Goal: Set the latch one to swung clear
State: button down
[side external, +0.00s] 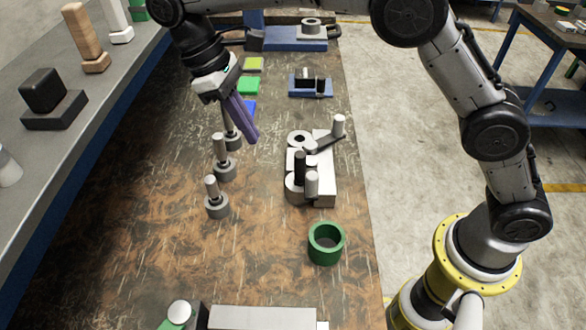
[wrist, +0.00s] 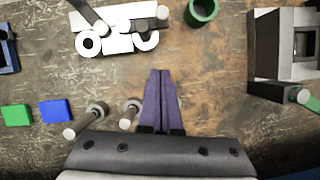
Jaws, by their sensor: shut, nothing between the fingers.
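The latch fixture (side external: 324,190) is a pale grey block with round rings on its left side, right of centre on the bench. It also shows at the top of the wrist view (wrist: 118,15). A dark latch arm (side external: 325,143) with an upright pale knob (side external: 338,125) points outward to the right at its far end. A second upright pale knob (side external: 312,183) stands at its near end. I cannot tell which is latch one. My gripper (side external: 254,138) has purple fingers, shut and empty, above the bench left of the fixture. The fingers also show in the wrist view (wrist: 160,73).
Several grey pegs on round bases, one of them here (side external: 216,197), stand left of the fixture. A green cup (side external: 326,244) stands in front of it. Green (side external: 248,86) and blue (wrist: 56,110) blocks lie farther back. Open bench lies between pegs and fixture.

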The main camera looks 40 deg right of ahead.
dwell(0.3)
send_near(305, 189)
notch_tip(305, 189, down, 4)
jog(key=w+a, duration=0.1)
jog(key=w, duration=0.1)
jog(key=shift+s+d+f, duration=0.15)
jog(key=shift+s+d, duration=0.3)
jog(key=shift+s, duration=0.3)
jog(key=shift+s+d+f, duration=0.2)
jog(key=shift+s+d, duration=0.25)
jog(key=shift+s, duration=0.35)
jog(key=shift+s+n, duration=0.25)
jog(key=shift+n, duration=0.05)
